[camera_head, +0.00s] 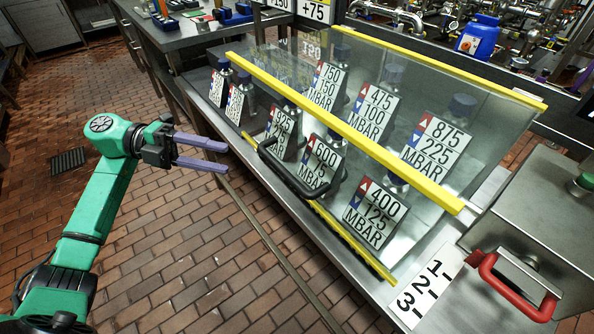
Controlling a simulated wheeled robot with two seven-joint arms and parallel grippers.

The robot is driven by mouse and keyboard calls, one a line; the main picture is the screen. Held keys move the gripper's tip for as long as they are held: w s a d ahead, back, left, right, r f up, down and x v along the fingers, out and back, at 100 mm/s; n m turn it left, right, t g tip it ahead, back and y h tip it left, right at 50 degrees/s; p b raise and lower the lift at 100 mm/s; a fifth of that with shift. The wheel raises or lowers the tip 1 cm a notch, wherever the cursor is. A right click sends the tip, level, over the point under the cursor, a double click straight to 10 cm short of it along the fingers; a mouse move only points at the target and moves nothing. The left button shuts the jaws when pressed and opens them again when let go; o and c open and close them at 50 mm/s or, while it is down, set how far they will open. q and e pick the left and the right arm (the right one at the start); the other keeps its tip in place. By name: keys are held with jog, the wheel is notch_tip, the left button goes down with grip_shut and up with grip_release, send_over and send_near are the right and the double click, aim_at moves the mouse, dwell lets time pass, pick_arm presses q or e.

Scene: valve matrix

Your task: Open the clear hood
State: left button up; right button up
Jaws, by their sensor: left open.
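The clear hood (420,105) stands on the steel table, with yellow strips along its edges and a black handle (297,178) low on its front side. It looks closed over several valves with number plates, such as the plate reading 400 -125 MBAR (374,213). My left gripper (222,157) is open and empty, its two purple fingers pointing right, toward the hood. It is over the floor side of the table edge, to the left of the handle and apart from it. My right gripper is not in view.
A steel box (550,215) with a red handle (508,290) stands at the right, beside a white 1-2-3 label (428,287). Another steel table (185,38) is at the back left. The brick floor (190,240) at left is clear.

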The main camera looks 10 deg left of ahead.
pick_arm(q)
jog(key=p, duration=0.1)
send_near(279, 171)
jog(key=d, duration=0.5)
jog(key=d+f+p, duration=0.1)
jog(key=d, duration=0.4)
jog(key=shift+w+d+f+p, duration=0.1)
jog(key=shift+w+f+p, duration=0.15)
jog(key=shift+w+p, duration=0.15)
jog(key=shift+d+f, duration=0.15)
jog(key=shift+d, duration=0.25)
grip_shut()
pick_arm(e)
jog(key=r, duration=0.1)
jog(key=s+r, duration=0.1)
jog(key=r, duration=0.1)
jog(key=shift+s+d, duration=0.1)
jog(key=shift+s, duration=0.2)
